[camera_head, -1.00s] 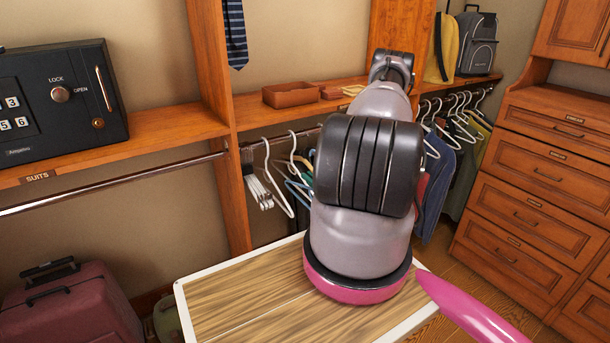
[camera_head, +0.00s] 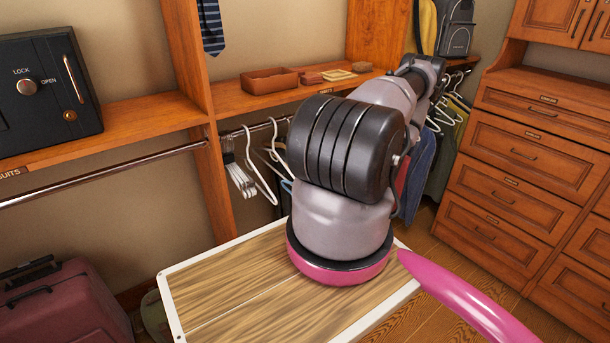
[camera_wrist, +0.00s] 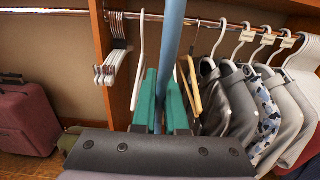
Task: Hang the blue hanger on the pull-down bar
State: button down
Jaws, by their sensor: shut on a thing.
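In the wrist view, my gripper (camera_wrist: 163,88) has green fingers shut on the blue hanger (camera_wrist: 172,40). A blue length of the hanger rises between the fingers and past the top edge; its hook is out of view. In the head view my arm hides the gripper. A bare metal bar (camera_head: 110,174) runs under the left shelf. Another rail (camera_head: 255,128) with hangers runs under the middle shelf; it also shows in the wrist view (camera_wrist: 180,20). I cannot tell for sure which is the pull-down bar.
White hangers (camera_wrist: 110,68) crowd the rail left of my gripper, and several garments (camera_wrist: 240,95) hang to its right. A wooden-topped surface (camera_head: 235,275) lies below my arm. A safe (camera_head: 50,90), a maroon suitcase (camera_head: 65,310) and drawers (camera_head: 530,170) flank the space.

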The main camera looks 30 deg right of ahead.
jog(key=shift+s+d, duration=0.1)
jog(key=shift+s, duration=4.35)
